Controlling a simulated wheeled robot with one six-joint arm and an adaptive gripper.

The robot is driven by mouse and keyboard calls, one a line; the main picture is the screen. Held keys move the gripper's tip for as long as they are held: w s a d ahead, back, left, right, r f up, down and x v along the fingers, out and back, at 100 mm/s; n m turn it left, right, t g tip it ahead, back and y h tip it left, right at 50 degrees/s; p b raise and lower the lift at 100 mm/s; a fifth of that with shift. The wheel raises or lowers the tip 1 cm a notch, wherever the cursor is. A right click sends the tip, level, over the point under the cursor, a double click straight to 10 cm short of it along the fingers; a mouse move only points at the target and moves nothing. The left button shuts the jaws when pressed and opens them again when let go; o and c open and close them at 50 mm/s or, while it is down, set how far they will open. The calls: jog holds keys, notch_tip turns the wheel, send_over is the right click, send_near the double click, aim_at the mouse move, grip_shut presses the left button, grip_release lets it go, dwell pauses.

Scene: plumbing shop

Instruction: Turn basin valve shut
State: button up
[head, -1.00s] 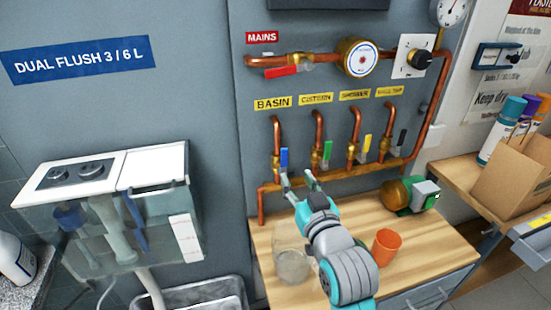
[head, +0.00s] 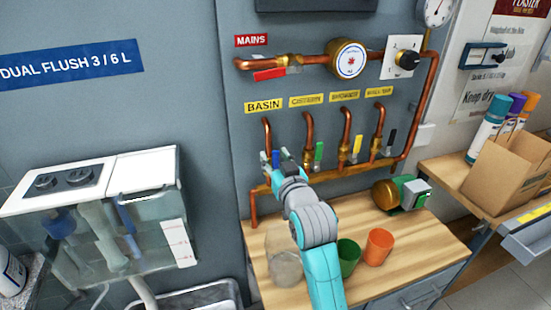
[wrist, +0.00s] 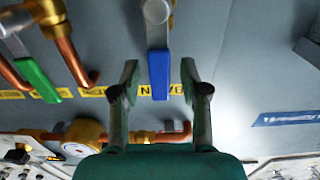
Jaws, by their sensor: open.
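The basin valve has a blue lever (head: 276,158) under the yellow BASIN label (head: 264,106). The lever stands upright, in line with its copper pipe (head: 267,133). My gripper (head: 273,155) is at this lever, fingers open. In the wrist view the blue lever (wrist: 159,75) lies between the two fingertips of my gripper (wrist: 159,78), with a gap on each side. The valve body is partly hidden by my gripper in the head view.
The neighbouring valve's green lever (head: 319,154) is close on the right, then a yellow lever (head: 356,147) and a black lever (head: 390,139). Below, a clear jar (head: 284,262), a green cup (head: 348,256) and an orange cup (head: 379,246) stand on the wooden bench (head: 428,235).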

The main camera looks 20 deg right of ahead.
grip_shut()
jog(key=shift+d, duration=0.15)
jog(key=d+f+m, duration=0.6)
jog(key=m, duration=1.2)
jog(key=shift+f, duration=0.25)
dwell(0.7)
grip_release()
